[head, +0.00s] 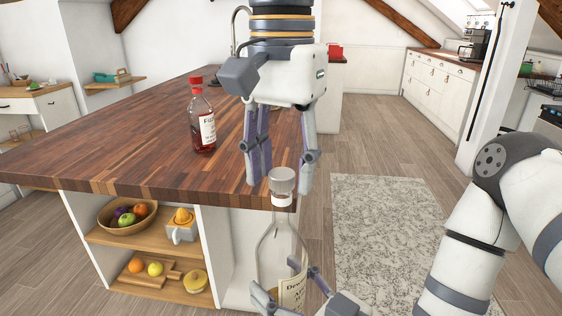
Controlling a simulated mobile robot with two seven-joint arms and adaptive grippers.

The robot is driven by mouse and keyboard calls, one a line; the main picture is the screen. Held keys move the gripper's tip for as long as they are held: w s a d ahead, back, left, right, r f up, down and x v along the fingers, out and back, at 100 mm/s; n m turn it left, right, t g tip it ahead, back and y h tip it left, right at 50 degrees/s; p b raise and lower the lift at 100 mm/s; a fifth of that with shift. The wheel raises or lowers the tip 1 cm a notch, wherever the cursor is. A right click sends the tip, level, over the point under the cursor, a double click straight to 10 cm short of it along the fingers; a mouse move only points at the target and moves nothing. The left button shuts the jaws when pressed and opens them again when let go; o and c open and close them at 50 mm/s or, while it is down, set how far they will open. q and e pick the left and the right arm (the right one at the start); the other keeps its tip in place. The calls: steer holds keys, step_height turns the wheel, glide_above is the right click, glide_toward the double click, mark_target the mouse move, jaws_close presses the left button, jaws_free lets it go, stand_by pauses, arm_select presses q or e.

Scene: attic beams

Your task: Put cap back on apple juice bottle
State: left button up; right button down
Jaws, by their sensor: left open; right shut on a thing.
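A clear glass bottle (272,252) with a cream label, partly readable as "De… Ap…", stands upright in front of the island's corner. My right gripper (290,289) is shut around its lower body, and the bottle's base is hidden. A greyish translucent cap (282,181) sits at the top of the bottle's neck, above a white band; I cannot tell whether it is fully seated. My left gripper (282,172) is open and points down, with its fingers on either side of and above the cap, apparently apart from it.
A wooden-topped island (120,150) fills the left, its corner close behind the bottle. A red-capped dark bottle (202,125) stands on it. Shelves below hold a fruit bowl (112,226) and a juicer (181,228). Floor with a grey rug (385,225) is clear at right.

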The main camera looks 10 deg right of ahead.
arm_select(q)
jaws_close()
steer(key=shift+o, duration=0.6)
jaws_free()
steer(key=shift+r, duration=0.1)
step_height(320, 180, up, 7)
steer(key=shift+r, duration=0.2)
